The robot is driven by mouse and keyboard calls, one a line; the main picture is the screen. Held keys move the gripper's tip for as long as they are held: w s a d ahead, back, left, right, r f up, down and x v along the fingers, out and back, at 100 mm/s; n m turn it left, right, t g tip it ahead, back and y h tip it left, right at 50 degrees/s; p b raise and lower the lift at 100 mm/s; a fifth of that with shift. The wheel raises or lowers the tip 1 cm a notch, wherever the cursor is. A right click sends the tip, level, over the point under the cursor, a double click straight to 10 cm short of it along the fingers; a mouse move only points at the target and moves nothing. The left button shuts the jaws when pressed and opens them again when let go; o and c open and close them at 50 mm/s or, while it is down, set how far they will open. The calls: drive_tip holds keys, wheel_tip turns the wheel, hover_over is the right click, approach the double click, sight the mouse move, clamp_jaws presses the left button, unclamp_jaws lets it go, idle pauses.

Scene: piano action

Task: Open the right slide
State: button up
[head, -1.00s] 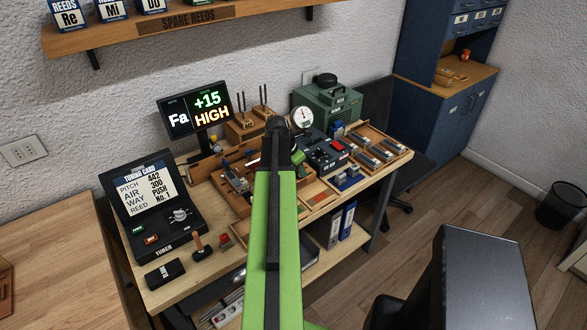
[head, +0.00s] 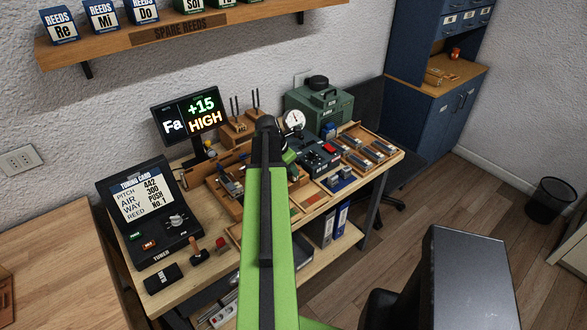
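My green arm reaches over the workbench (head: 185,290). The dark end with a green part (head: 289,157) at the arm's tip is the area of my gripper; its fingers are too small and hidden to read. Under and beside it is a wooden reed assembly (head: 225,190), partly covered by my arm. I cannot make out which part is the right slide, or how far any slide is open. A black box with a red button (head: 318,157) sits right of the arm tip. A display (head: 190,118) reads "Fa +15 HIGH".
A tuner (head: 150,215) with a card stands at the bench's left. A green machine (head: 320,108) with a gauge (head: 294,120) stands at the back. A wooden tray (head: 375,145) of metal parts lies at the right end. Several boxes fill the shelf (head: 120,45) above.

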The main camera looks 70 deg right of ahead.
drive_tip(key=p+v, duration=1.1)
drive_tip(key=v, duration=0.2)
drive_tip(key=shift+a+r, duration=0.15)
drive_tip(key=shift+r, duration=0.1)
